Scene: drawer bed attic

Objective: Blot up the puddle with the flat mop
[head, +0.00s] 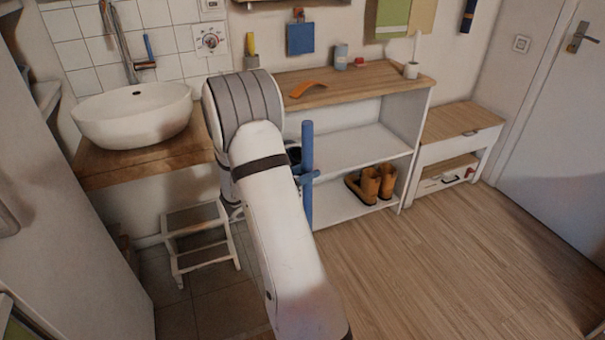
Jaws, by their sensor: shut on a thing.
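An upright blue pole, the handle of the flat mop (308,200), stands in front of the open shelf unit, just right of my arm. My gripper (297,163) is mostly hidden behind my arm and is shut on this handle. The mop's flat head does not show; my arm covers the floor where the pole runs down. I see no puddle on the visible floor.
A white basin (133,114) sits on a wooden counter at left, with a white step stool (200,241) below. The shelf unit (345,153) holds brown boots (371,185). A low bench (459,124) stands near the door (562,125). The wooden floor at right is clear.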

